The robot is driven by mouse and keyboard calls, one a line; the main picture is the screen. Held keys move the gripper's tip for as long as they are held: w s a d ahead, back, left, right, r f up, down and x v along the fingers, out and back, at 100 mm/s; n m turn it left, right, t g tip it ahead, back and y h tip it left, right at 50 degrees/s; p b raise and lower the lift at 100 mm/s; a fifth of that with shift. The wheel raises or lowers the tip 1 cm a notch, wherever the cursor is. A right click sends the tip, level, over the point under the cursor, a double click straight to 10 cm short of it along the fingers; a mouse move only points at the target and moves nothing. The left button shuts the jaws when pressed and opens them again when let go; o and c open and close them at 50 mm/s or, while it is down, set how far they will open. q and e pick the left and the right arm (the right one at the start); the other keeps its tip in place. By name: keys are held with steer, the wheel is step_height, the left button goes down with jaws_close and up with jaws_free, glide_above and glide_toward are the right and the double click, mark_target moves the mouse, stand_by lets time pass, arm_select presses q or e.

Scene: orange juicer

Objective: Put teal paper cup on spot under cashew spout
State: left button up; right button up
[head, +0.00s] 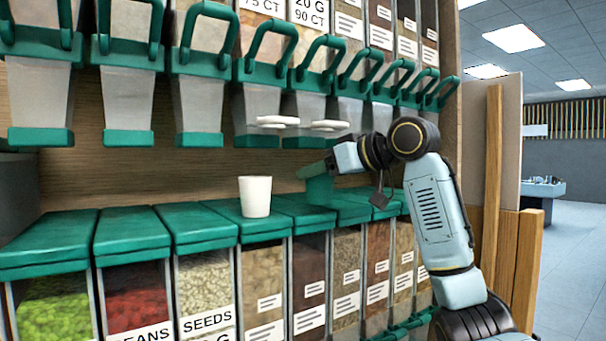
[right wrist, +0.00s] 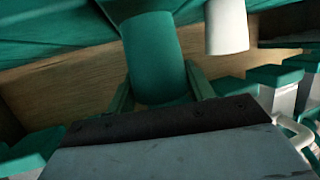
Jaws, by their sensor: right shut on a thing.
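The teal paper cup (head: 319,190) is at the lids of the lower bins, right of the white cup. My right gripper (head: 318,173) is shut on it from the right. In the right wrist view, the teal cup (right wrist: 155,60) is between the two fingers of my right gripper (right wrist: 160,92). I cannot tell whether the cup touches the lid below it. Teal-tipped spouts (head: 304,141) hang in a row above. No readable label shows which spout is the cashew one. My left gripper is not in view.
A white cup (head: 256,197) stands upright on a teal bin lid, left of the teal cup; it also shows in the right wrist view (right wrist: 227,28). Two white discs (head: 278,121) jut out by the spouts. Lids at the left (head: 130,227) are clear.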

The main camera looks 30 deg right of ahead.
steer(key=w, duration=0.1)
steer(key=w+a+p, duration=0.1)
steer(key=w, duration=0.1)
steer(key=shift+w+a+r, duration=0.1)
steer(key=shift+w, duration=0.15)
steer(key=shift+w+a+f, duration=0.15)
steer(key=shift+w+f, duration=0.3)
steer(key=shift+f, duration=0.4)
steer(key=shift+s, duration=0.15)
steer(key=shift+f, duration=0.15)
steer(key=o, duration=0.5)
steer(key=shift+f, duration=0.1)
steer(key=o, duration=0.4)
